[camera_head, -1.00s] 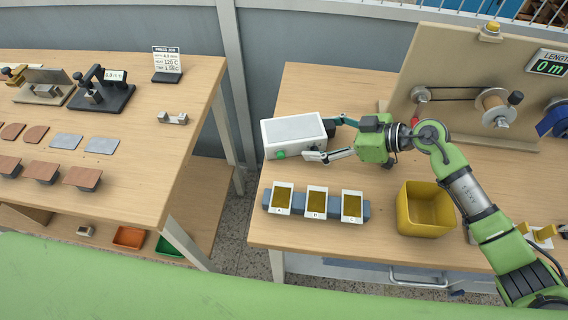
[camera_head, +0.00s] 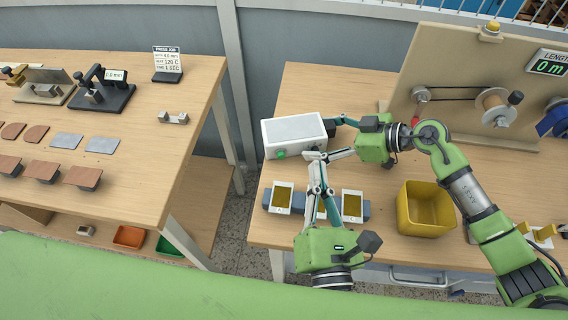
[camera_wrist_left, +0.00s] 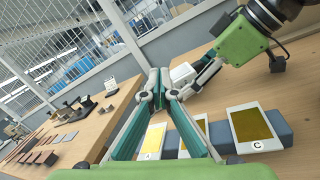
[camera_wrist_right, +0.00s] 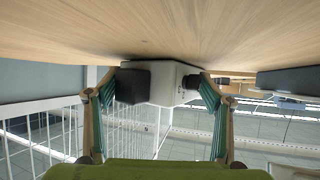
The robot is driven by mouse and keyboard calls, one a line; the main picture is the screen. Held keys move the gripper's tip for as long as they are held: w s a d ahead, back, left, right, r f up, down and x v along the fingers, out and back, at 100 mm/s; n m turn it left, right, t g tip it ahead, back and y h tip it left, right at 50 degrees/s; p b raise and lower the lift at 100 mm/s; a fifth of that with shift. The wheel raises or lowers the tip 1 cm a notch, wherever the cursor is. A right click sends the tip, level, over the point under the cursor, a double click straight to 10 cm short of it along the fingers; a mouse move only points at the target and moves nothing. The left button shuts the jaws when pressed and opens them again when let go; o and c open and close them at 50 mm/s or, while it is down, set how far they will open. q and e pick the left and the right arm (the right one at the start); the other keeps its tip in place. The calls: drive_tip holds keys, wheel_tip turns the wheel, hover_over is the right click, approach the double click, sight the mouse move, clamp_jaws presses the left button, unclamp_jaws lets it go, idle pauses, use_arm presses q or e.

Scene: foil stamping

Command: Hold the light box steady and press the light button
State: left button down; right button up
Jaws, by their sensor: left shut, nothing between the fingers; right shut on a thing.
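The light box (camera_head: 292,130) is a white box on the right table, with a green button (camera_head: 281,154) low on its front side. My right gripper (camera_head: 322,138) is shut on the box's right end, one finger at the back and one at the front. In the right wrist view the box (camera_wrist_right: 168,82) sits between the two fingers. My left gripper (camera_head: 316,160) is shut and empty, its tips near the box's front right corner, to the right of the button. I cannot tell whether they touch anything. In the left wrist view the box (camera_wrist_left: 183,74) is partly hidden behind the fingers.
A blue-grey holder (camera_head: 267,197) in front of the box bears gold-and-white cards; my left gripper covers the middle one. A yellow bin (camera_head: 426,209) stands to the right. A board with spools (camera_head: 470,90) stands behind. A gap separates the left table (camera_head: 140,150).

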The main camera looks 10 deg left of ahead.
sight(281, 157)
use_arm(q)
drive_tip(key=a+f+n+g, duration=0.1)
drive_tip(key=n, duration=0.1)
drive_tip(key=s+a+f+n+g, duration=0.1)
drive_tip(key=f+n+g, duration=0.1)
drive_tip(key=s+a+f+n+g, duration=0.1)
drive_tip(key=a+f+n, duration=0.1)
drive_tip(key=shift+a+y, duration=0.1)
drive_tip(key=shift+y, duration=0.2)
use_arm(e)
drive_tip(key=shift+r, duration=0.1)
use_arm(q)
drive_tip(key=shift+s+a+f+g, duration=0.1)
drive_tip(key=shift+s+f+g, duration=0.05)
drive_tip(key=shift+f+g, duration=0.25)
drive_tip(key=shift+r, duration=0.1)
drive_tip(key=x, duration=1)
